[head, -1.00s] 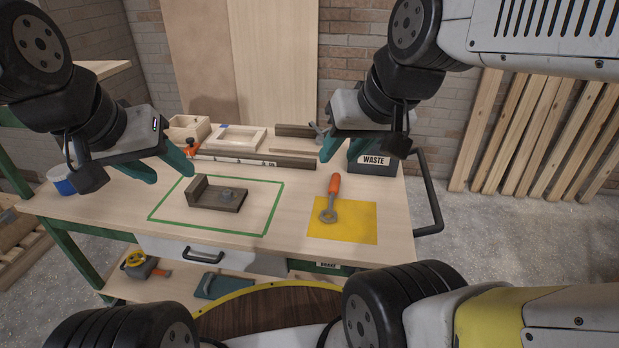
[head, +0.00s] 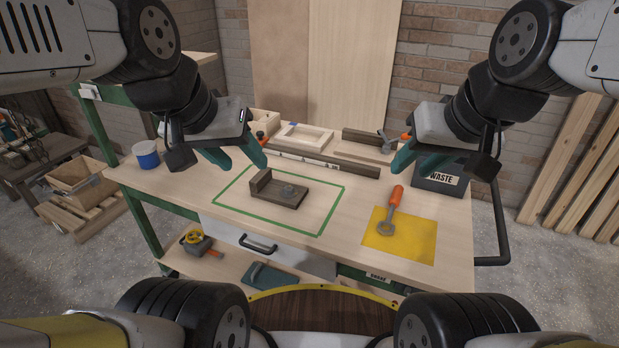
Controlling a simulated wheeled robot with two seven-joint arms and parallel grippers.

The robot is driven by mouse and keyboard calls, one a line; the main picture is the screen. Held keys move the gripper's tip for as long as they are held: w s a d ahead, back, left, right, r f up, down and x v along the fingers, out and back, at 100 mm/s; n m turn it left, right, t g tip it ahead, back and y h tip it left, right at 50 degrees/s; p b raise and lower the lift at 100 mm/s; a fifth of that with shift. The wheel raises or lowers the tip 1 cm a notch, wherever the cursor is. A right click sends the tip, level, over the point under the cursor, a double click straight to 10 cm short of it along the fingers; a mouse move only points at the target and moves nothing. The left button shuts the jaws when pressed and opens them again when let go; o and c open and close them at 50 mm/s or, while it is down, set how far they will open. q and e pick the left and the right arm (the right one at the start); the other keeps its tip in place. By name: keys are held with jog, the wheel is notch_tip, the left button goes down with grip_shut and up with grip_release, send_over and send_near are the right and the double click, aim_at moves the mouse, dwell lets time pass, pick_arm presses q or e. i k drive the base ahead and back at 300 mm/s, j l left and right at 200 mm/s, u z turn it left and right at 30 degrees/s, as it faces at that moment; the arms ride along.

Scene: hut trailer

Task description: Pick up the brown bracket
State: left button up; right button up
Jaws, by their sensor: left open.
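The brown bracket (head: 284,191) lies on the workbench inside a green taped rectangle (head: 222,206). It is L-shaped, with a raised end at its left and a small grey bolt-like piece on its flat part. My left gripper (head: 242,160) is open and empty above the bench, up and left of the bracket and apart from it. My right gripper (head: 402,165) hangs over the back right of the bench, right of the bracket and away from it. Its fingers look spread, with nothing seen between them.
An orange-handled wrench (head: 393,205) lies on a yellow mat (head: 416,244) at the right. A black WASTE bin (head: 441,184) stands at the back right. A long bar (head: 330,163), trays and a clamp line the back. A blue-and-white tin (head: 147,156) stands at the left.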

aim_at(262, 187)
jog(key=i+j+z, duration=0.15)
jog(key=j, duration=0.25)
jog(key=i+j+z, duration=0.2)
jog(key=j, duration=0.25)
jog(key=j+z, duration=0.15)
jog(key=j, duration=0.25)
jog(key=j+z, duration=0.15)
jog(key=j, duration=0.3)
jog(key=i, duration=0.05)
